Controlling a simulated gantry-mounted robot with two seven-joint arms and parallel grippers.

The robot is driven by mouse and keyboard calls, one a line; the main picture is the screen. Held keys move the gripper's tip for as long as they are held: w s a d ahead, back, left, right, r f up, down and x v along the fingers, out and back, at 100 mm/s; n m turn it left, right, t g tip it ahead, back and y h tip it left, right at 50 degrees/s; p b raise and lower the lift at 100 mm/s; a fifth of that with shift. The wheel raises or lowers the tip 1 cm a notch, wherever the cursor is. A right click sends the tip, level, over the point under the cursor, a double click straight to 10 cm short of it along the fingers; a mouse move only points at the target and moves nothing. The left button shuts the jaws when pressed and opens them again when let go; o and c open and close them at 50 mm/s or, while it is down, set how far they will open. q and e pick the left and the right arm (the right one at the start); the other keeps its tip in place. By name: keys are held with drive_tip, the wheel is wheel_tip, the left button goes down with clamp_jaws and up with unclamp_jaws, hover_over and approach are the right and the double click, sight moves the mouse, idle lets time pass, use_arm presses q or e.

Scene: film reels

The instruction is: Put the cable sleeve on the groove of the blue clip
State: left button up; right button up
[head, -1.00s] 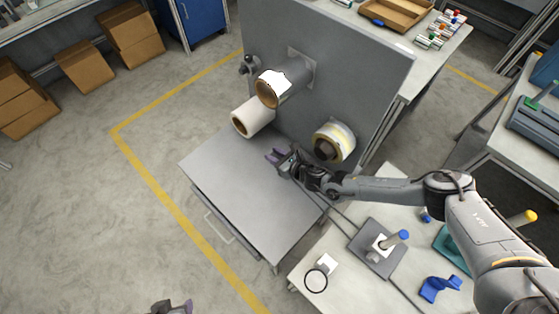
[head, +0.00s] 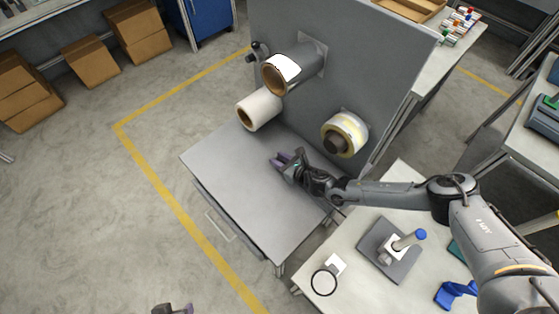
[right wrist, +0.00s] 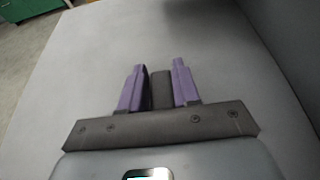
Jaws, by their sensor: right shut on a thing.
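The blue clip (head: 455,294) lies on the white table at the lower right of the head view, partly hidden by my right arm. My right gripper (head: 283,161) is over the grey cabinet top, well left of the clip. In the right wrist view its two purple fingers (right wrist: 159,88) are shut on a narrow dark piece, apparently the cable sleeve (right wrist: 161,92). The sleeve's ends and the rest of the cable are not clear. My left gripper (head: 172,309) shows only in part at the bottom edge; its opening cannot be judged.
A grey upright panel (head: 385,60) behind the cabinet (head: 235,180) carries several rolls, with the yellow-white one (head: 345,133) near my right arm. On the white table (head: 305,285) are a grey plate with a blue-topped post (head: 390,250) and a black ring (head: 324,281).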

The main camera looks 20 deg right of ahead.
drive_tip(key=shift+s+a+f, duration=0.1)
drive_tip(key=shift+a+f, duration=0.05)
drive_tip(key=shift+a, duration=0.05)
use_arm(q)
drive_tip(key=shift+a, duration=0.25)
use_arm(e)
drive_tip(key=o, duration=1.1)
drive_tip(key=shift+c, duration=0.2)
use_arm(q)
drive_tip(key=shift+r, duration=0.15)
use_arm(e)
drive_tip(key=shift+r, duration=0.25)
use_arm(q)
drive_tip(key=shift+o, duration=0.5)
drive_tip(key=shift+d+r+p, duration=0.15)
drive_tip(key=shift+r+p, duration=0.65)
drive_tip(key=shift+p, duration=0.05)
use_arm(e)
drive_tip(key=v, duration=0.6)
drive_tip(key=shift+s+d, duration=0.15)
use_arm(q)
drive_tip(key=o, duration=0.5)
drive_tip(key=shift+c, duration=0.2)
use_arm(e)
drive_tip(key=shift+s+d+r, duration=0.15)
drive_tip(key=shift+s, duration=0.3)
